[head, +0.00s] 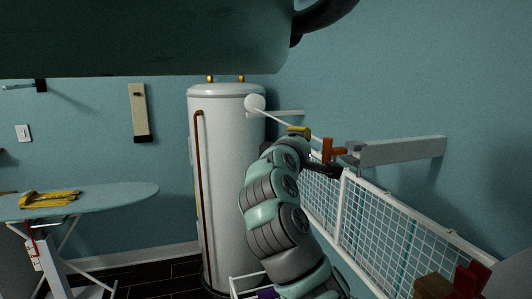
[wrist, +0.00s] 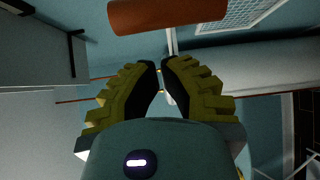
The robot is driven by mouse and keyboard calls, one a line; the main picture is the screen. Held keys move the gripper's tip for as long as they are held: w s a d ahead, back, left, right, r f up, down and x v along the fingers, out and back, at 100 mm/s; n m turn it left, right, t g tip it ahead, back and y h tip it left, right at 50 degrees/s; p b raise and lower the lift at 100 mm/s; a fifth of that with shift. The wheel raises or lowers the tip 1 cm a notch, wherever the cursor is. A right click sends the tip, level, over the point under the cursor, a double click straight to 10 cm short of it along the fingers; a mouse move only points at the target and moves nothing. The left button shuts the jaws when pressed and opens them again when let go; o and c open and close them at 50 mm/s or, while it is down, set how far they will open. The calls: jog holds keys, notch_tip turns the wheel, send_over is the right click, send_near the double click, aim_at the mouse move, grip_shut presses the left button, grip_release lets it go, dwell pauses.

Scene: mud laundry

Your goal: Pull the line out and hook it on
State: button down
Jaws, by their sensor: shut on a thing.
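In the head view a white round reel (head: 255,102) sits beside the water heater, and a thin white line (head: 281,121) runs from it toward my gripper (head: 302,133). An orange bar-shaped handle (head: 327,150) shows just right of my gripper, close to the grey end of a wall bracket (head: 400,150). I cannot tell whether handle and bracket touch. In the wrist view my yellow fingers (wrist: 160,64) are nearly together, with the white line (wrist: 171,42) at their tips and the orange handle (wrist: 168,14) just beyond. The exact grip point is partly hidden.
A white wire rack (head: 390,222) runs along the right wall below the bracket. A white water heater (head: 228,180) stands behind my arm. A dark green shape covers the top left.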

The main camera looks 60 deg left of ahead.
jog(key=b+v, duration=0.3)
jog(key=v, duration=0.5)
jog(key=shift+s, duration=0.25)
jog(key=shift+s+f, duration=0.1)
